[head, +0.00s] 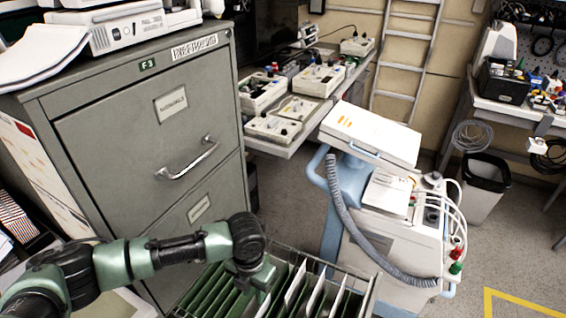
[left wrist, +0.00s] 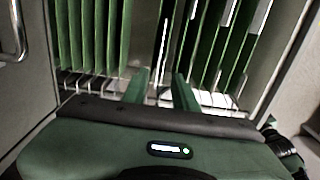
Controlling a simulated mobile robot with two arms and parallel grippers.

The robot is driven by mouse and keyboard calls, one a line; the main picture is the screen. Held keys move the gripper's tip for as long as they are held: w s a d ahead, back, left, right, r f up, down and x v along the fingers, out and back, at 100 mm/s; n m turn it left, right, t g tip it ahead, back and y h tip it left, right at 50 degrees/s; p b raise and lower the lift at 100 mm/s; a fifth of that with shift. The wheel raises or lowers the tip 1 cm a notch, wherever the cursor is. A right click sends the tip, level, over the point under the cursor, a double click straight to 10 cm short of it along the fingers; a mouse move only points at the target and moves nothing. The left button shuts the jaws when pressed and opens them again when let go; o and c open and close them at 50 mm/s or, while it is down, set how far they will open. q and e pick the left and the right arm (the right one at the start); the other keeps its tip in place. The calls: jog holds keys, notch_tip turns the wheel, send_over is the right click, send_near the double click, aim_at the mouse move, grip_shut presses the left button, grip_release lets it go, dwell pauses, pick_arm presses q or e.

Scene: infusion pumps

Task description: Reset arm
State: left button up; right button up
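My left arm comes in from the left in the head view, bent at the elbow. Its gripper (head: 262,280) points down over a rack or open drawer (head: 372,292) of hanging files. In the left wrist view the two green fingers of this gripper (left wrist: 160,88) stand apart, with a gap between them and nothing held. Green folders (left wrist: 88,35) hang in rows beyond the fingertips, with a dark gap between two groups. I cannot tell whether the fingertips touch any folder. My right gripper is not in view.
A grey filing cabinet (head: 130,125) with a metal handle (head: 188,160) stands close behind my left arm. A white and blue medical cart (head: 395,235) with a grey hose stands right of the files. A bench (head: 290,150) holds several devices. Floor (head: 515,250) is clear at the right.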

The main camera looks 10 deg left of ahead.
pick_arm(q)
jog(key=s+d+r+n+t+h, duration=0.25)
jog(key=s+d+n+h, duration=0.25)
jog(key=s+d+n, duration=0.95)
jog(key=s+a+n+y, duration=0.3)
jog(key=a+n, duration=0.8)
jog(key=n, duration=0.1)
jog(key=s+a+n+y, duration=0.2)
jog(key=s+a+n, duration=0.1)
jog(key=a+n, duration=0.9)
notch_tip(320, 180, down, 27)
jog(key=s+d, duration=0.1)
jog(key=s+a+f+g, duration=0.1)
jog(key=s+a+f, duration=0.2)
jog(key=s+f, duration=1.2)
jog(key=shift+s+f+m, duration=0.2)
jog(key=shift+s+m, duration=0.25)
jog(key=shift+s, duration=0.4)
jog(key=shift+g, duration=0.25)
